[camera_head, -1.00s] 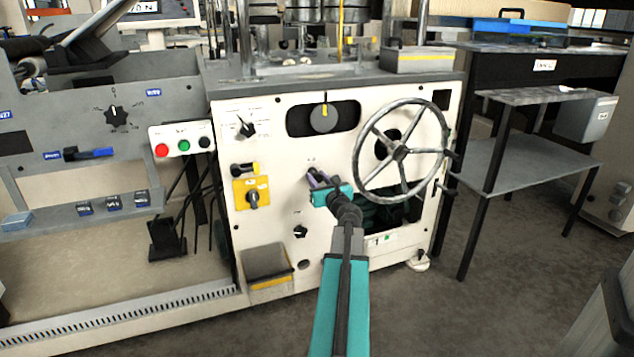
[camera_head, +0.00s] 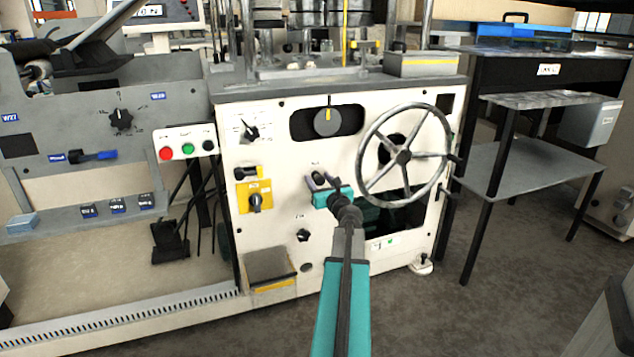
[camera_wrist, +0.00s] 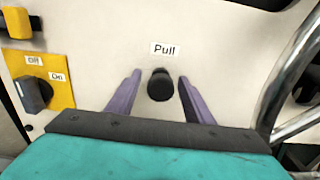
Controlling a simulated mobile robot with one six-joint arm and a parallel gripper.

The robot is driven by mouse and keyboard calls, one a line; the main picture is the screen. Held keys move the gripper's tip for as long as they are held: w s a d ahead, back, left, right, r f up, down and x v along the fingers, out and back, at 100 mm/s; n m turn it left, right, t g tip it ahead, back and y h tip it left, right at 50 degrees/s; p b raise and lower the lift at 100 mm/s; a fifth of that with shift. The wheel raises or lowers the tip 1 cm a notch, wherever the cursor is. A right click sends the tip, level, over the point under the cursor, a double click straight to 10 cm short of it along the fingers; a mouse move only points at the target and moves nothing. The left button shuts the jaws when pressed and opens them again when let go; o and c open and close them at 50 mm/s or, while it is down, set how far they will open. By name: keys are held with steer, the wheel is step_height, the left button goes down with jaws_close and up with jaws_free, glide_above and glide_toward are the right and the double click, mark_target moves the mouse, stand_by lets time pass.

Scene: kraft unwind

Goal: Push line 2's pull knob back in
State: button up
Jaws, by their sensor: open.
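A round black pull knob (camera_wrist: 160,86) sits on the cream machine panel in the wrist view, below a white label reading "Pull" (camera_wrist: 164,49). My gripper (camera_wrist: 158,92) is open, with one purple finger to the left of the knob and one to the right. A gap shows on both sides, so neither finger appears to touch the knob. In the head view my gripper (camera_head: 319,182) is in front of the panel, with the knob showing dark between the fingers. How far the knob stands out from the panel I cannot tell.
A large metal handwheel (camera_head: 404,156) stands close to the right of my gripper. A yellow off/on switch (camera_head: 255,197) is to the left, with a yellow-and-black latch above it. A small black knob (camera_head: 303,235) is below left.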

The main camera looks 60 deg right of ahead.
steer(key=p+v, duration=0.4)
steer(key=v, duration=0.7)
steer(key=shift+a+r, duration=0.15)
steer(key=shift+p+v, duration=1.25)
steer(key=shift+p, duration=2)
